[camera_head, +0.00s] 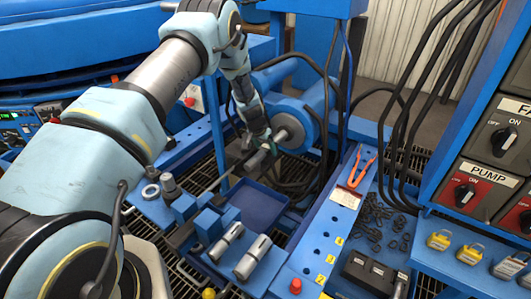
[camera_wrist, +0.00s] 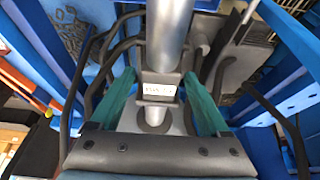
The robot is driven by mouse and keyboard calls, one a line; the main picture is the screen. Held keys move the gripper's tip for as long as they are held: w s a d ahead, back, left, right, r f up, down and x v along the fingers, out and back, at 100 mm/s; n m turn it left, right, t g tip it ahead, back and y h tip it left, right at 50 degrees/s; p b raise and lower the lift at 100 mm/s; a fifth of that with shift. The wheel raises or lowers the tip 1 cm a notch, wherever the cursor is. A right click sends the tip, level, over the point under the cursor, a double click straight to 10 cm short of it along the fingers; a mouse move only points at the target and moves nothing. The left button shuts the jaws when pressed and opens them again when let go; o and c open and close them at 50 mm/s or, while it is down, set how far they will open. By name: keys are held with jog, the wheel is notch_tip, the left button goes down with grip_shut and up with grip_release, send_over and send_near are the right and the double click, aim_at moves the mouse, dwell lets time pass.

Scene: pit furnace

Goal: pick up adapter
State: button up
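In the wrist view, a grey block with a small white label (camera_wrist: 160,90), which looks like the adapter, sits at the end of a silver cylinder. I cannot read the label. My gripper (camera_wrist: 158,77) has its two teal fingers on either side of this block, with gaps visible between fingers and block. In the head view, my gripper (camera_head: 258,143) is at the end of the silver shaft (camera_head: 287,134) that sticks out of a round blue housing (camera_head: 306,112). The block is mostly hidden there by my gripper.
Below are a blue tray (camera_head: 262,207) and two grey cylinders (camera_head: 225,241) (camera_head: 253,257) in a blue holder. A metal ring (camera_head: 151,191) lies to the left. Orange-handled pliers (camera_head: 357,166) lie on the blue beam. Black cables hang beside the housing; the pump panel (camera_head: 488,188) is at right.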

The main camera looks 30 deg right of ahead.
grip_shut()
dwell(0.4)
jog(key=shift+w+r, duration=0.1)
jog(key=shift+r, duration=0.05)
dwell(0.4)
